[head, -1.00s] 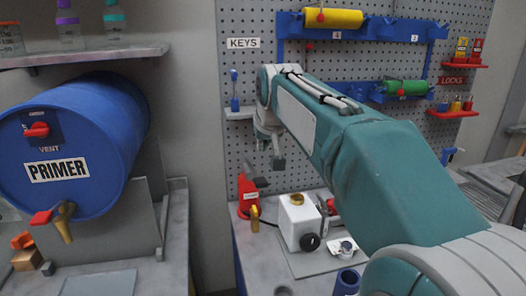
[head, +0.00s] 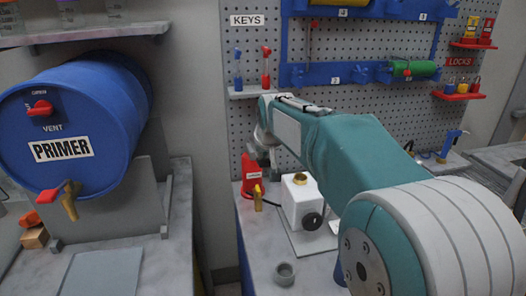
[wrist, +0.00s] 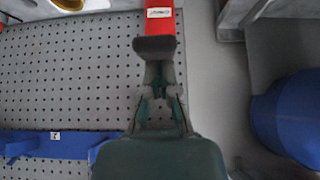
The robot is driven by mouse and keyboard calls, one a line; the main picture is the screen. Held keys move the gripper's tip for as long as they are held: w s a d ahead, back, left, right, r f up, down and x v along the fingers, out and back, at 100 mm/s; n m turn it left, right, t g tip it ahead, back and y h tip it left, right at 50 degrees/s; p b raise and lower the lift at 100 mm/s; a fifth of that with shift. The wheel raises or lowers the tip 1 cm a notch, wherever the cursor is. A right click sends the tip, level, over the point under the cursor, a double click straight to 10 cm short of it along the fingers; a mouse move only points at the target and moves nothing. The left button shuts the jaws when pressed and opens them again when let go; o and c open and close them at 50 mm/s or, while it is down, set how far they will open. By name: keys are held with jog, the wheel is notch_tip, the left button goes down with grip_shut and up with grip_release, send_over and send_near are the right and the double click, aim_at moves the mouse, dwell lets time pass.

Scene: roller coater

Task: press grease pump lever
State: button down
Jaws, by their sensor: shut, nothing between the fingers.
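My gripper (head: 264,160) is just above and beside the red body. In the wrist view my shut gripper (wrist: 156,48) has its dark fingertips overlapping the red body in the picture; I cannot tell whether they touch. The pump lever is not clear, partly hidden by my gripper.
A white box (head: 298,204) with a brass cap and black knob stands close right of the pump. A small grey cup (head: 284,271) is in front. The pegboard (head: 345,110) rises behind. The blue PRIMER drum (head: 82,120) is at left, beyond a gap between benches.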

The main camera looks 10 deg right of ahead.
jog(key=shift+f, duration=0.1)
notch_tip(320, 180, down, 7)
jog(key=s, duration=0.1)
jog(key=shift+s+f, duration=0.2)
notch_tip(320, 180, up, 5)
jog(key=shift+s+r, duration=0.1)
jog(key=s+r, duration=0.6)
jog(key=s, duration=0.1)
jog(key=shift+s, duration=0.4)
dwell(0.3)
